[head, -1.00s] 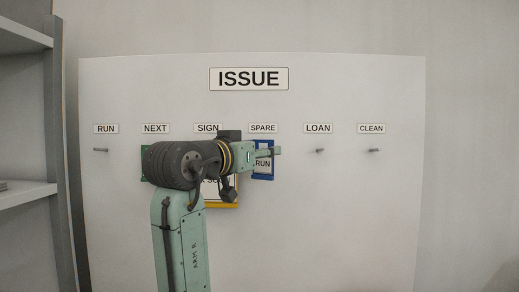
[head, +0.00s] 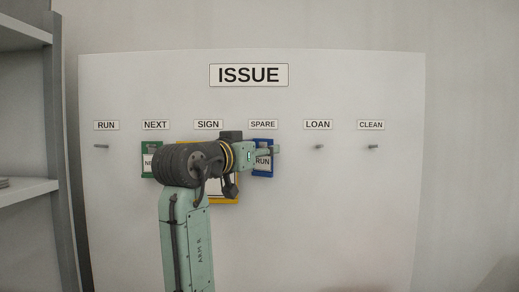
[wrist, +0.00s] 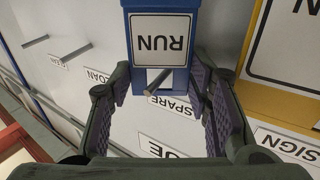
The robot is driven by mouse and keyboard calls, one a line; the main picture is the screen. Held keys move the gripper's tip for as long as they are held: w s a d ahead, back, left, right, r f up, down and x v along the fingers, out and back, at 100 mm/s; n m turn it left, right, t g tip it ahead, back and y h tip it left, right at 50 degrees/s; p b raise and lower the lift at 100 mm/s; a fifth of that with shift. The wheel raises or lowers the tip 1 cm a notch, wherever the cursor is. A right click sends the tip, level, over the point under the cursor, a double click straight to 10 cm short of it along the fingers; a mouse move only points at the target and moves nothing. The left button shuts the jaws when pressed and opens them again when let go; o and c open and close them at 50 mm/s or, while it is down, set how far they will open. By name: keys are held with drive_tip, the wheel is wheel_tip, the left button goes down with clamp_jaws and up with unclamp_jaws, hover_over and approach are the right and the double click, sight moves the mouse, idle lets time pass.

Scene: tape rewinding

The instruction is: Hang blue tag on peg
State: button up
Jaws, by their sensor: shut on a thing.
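The blue tag (head: 263,171), with a white label reading RUN, is upright against the board below the SPARE label. In the wrist view the blue tag (wrist: 198,20) appears upside down, its slot end between my fingers. My gripper (wrist: 158,82) is shut on this end, one finger on each side. A grey peg (wrist: 158,81) sticks out at the slot and appears to pass through it. In the head view my gripper (head: 272,151) covers part of the tag's top, and the SPARE peg is hidden.
A green tag (head: 144,174) is under NEXT and a yellow tag (head: 224,201) under SIGN, partly behind my arm. The RUN peg (head: 101,147), LOAN peg (head: 318,147) and CLEAN peg (head: 373,147) are bare. A grey shelf (head: 30,190) stands at the left.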

drive_tip(key=shift+w+f, duration=0.15)
drive_tip(key=shift+f, duration=0.1)
drive_tip(key=o, duration=0.9)
drive_tip(key=shift+w, duration=0.1)
